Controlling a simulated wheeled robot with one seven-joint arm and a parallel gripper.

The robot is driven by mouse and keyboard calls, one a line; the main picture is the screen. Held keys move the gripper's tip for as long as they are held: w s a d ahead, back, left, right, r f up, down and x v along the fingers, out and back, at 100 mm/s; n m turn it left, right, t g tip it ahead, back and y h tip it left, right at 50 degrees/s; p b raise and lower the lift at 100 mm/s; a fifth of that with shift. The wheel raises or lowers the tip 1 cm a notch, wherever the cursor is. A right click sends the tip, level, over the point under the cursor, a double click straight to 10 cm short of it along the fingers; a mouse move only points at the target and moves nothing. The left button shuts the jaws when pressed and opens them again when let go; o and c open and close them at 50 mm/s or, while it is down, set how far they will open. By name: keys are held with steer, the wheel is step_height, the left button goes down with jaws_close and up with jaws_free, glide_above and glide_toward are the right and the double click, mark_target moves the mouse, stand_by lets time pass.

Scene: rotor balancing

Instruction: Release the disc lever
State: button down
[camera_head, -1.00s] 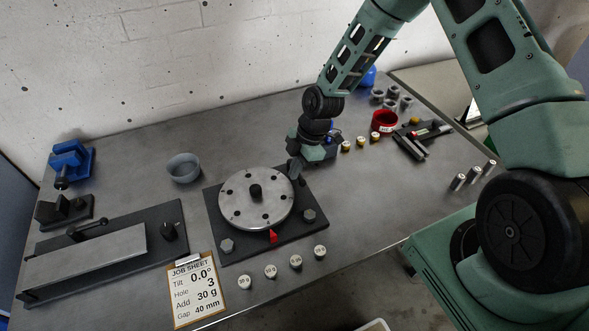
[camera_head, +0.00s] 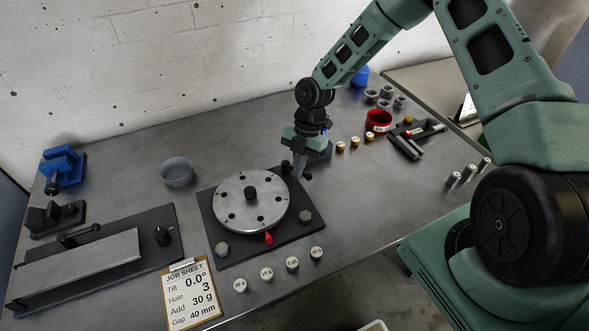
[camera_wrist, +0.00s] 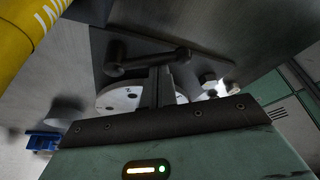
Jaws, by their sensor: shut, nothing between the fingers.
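The pale round disc (camera_head: 235,190), with dark holes around a black central knob, lies on a black base plate (camera_head: 290,231). The dark disc lever (camera_head: 307,177) is at the plate's back right corner, partly hidden by my gripper. My gripper (camera_head: 299,173) points down beside the lever, just behind and right of the disc, shut and empty. In the wrist view the lever (camera_wrist: 150,62) is a dark bar with a rounded end, lying across just beyond my shut fingers (camera_wrist: 157,90). I cannot tell whether they touch it. The disc (camera_wrist: 118,97) shows behind the fingers.
Several small weights (camera_head: 292,264) stand in front of the plate, and more (camera_head: 354,143) stand right of my gripper. A red cup (camera_head: 378,121) is at the back right. A grey bowl (camera_head: 177,172) and a job sheet (camera_head: 192,292) are left. The table between bowl and gripper is clear.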

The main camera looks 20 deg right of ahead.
steer(key=n, duration=0.2)
steer(key=w+d+n+g+h, duration=0.1)
steer(key=shift+d+n, duration=0.25)
steer(key=shift+n, duration=0.15)
steer(key=n, duration=0.1)
steer(key=w+d+n+h+b, duration=0.1)
steer(key=n, duration=0.1)
steer(key=shift+g, duration=0.3)
steer(key=shift+w+d+n, duration=0.15)
steer(key=shift+w+n, duration=0.05)
steer(key=shift+n, duration=0.5)
steer(key=shift+w+d, duration=0.1)
steer(key=shift+w, duration=0.15)
steer(key=shift+b, duration=0.3)
